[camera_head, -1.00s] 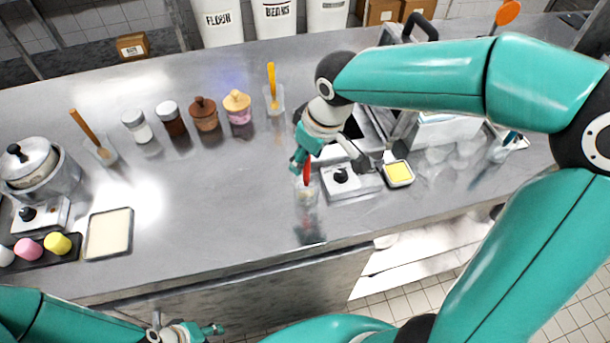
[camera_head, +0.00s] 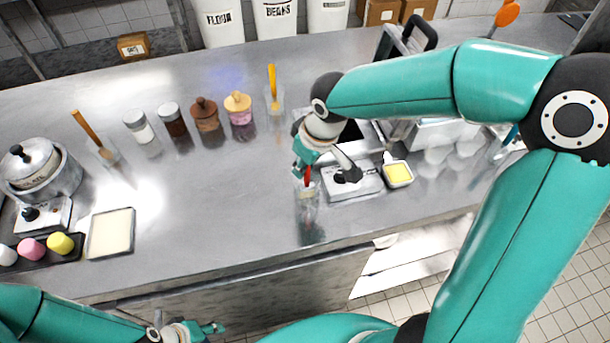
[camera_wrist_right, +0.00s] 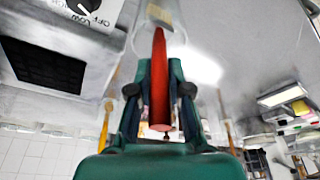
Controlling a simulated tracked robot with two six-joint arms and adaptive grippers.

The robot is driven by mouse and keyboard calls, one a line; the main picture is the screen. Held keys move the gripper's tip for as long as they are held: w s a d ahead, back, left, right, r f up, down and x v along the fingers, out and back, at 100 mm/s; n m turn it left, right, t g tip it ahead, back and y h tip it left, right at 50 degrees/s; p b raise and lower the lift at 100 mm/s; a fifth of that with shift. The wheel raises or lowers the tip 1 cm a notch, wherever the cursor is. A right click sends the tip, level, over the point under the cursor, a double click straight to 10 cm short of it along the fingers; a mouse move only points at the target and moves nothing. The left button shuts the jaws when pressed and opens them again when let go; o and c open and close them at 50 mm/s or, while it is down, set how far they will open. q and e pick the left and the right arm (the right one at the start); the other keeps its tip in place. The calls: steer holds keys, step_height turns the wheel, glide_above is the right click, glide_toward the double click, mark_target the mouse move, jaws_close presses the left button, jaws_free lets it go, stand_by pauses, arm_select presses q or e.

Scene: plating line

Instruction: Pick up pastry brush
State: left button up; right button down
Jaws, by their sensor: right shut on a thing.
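The pastry brush has a red handle (camera_head: 308,176); its pale bristles (camera_wrist_right: 160,15) show at the top of the right wrist view. It stands bristles down in a clear glass (camera_head: 307,198) near the counter's front edge. My right gripper (camera_head: 304,178) is shut on the red handle just above the glass. In the right wrist view the handle (camera_wrist_right: 160,75) lies between my right fingers. My left gripper (camera_head: 208,329) is low at the front, away from the brush; its finger spacing is unclear.
A small burner (camera_head: 352,183) stands close right of the glass, with a yellow-filled dish (camera_head: 398,173) beyond. Jars (camera_head: 205,115) and a holder with an orange-handled tool (camera_head: 273,85) stand further back. The counter (camera_head: 220,195) left of the glass is clear.

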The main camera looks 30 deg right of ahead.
step_height(320, 180, up, 20)
stand_by(0.7)
stand_by(2.3)
